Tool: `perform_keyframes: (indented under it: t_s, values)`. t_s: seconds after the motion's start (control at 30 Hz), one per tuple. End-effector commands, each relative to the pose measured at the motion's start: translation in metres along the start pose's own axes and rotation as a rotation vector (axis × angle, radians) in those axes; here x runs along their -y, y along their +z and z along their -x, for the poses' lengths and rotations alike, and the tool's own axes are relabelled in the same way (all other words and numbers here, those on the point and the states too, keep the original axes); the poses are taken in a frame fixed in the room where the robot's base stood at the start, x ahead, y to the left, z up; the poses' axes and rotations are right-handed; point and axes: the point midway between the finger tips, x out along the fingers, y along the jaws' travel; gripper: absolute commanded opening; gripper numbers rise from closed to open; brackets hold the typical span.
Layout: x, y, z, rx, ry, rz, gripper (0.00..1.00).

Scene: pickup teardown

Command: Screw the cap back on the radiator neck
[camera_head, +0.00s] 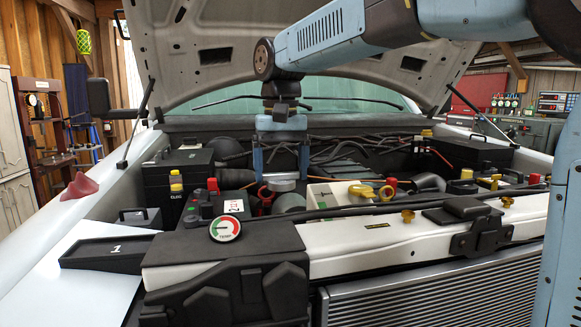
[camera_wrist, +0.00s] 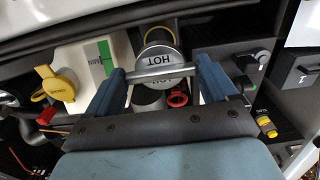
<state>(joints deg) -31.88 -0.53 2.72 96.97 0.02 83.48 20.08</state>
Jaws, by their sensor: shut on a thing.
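The round grey-silver cap (camera_head: 281,184), marked HOT in the wrist view (camera_wrist: 158,61), sits between the fingers of my gripper (camera_head: 281,174). In the wrist view my gripper (camera_wrist: 161,70) is shut on the cap, with a silver bar (camera_wrist: 160,75) spanning from one blue finger to the other. A grey cylindrical part (camera_head: 290,203) shows just below the cap in the head view. I cannot tell whether it is the radiator neck, or whether the cap touches the neck. The cap and my fingers hide what lies directly under them.
A red ring (camera_head: 265,194) is close by the left finger. A white reservoir with a yellow cap (camera_head: 361,190) stands to the right. A round TEMP gauge (camera_head: 225,229) and a tray marked 1 (camera_head: 112,252) are at front left. The raised hood (camera_head: 215,38) hangs above.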

Motion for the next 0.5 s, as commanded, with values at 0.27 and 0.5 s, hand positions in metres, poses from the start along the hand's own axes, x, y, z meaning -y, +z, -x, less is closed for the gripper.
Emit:
perform_keyframes:
  t_s: [0.27,0.5]
  values:
    - [-0.0003,0.0002,0.0002,0.000,0.000,0.001,0.57]
    - [0.0001,0.0001,-0.0052,0.000,0.000,0.001,0.57]
